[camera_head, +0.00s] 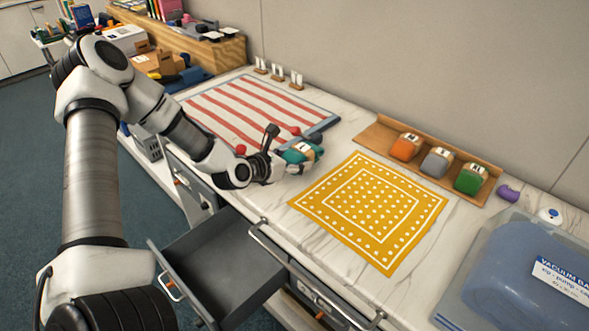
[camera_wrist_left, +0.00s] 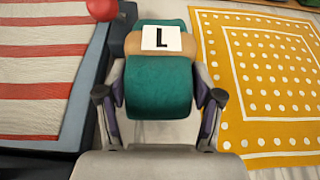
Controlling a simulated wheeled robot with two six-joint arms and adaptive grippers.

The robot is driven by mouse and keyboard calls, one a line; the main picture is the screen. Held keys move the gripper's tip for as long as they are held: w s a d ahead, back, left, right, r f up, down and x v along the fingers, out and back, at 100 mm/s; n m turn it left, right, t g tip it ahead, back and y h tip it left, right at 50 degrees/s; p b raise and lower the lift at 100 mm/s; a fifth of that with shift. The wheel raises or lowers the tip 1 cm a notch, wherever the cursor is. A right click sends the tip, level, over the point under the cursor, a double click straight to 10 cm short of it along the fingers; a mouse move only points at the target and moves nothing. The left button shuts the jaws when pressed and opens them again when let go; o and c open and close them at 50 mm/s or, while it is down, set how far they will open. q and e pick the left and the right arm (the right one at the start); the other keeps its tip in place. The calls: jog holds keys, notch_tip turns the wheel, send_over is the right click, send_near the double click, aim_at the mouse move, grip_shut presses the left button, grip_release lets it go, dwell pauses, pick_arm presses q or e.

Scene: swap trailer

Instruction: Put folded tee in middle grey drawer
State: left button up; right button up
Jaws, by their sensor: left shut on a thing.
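A teal rolled tee with a tan band and a white "L" tag (camera_head: 303,152) is at the counter, between the striped board and the yellow cloth. My left gripper (camera_head: 279,162) is shut on it. In the left wrist view the teal tee (camera_wrist_left: 158,88) sits between the two fingers of my left gripper (camera_wrist_left: 158,105). The grey drawer (camera_head: 220,262) below the counter is pulled open, and the inside that shows is empty. It lies below and in front of my left gripper. My right gripper is not in view.
A red-and-white striped board (camera_head: 250,108) and a yellow dotted cloth (camera_head: 368,211) lie on the counter. A wooden tray (camera_head: 376,134) holds orange, grey and green rolls. A clear bin (camera_head: 482,262) with a blue vacuum bag is at the right.

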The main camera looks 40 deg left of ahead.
pick_arm(q)
jog(key=shift+f, duration=1.55)
jog(key=shift+f, duration=0.1)
jog(key=o, duration=1.2)
jog(key=shift+o, duration=0.2)
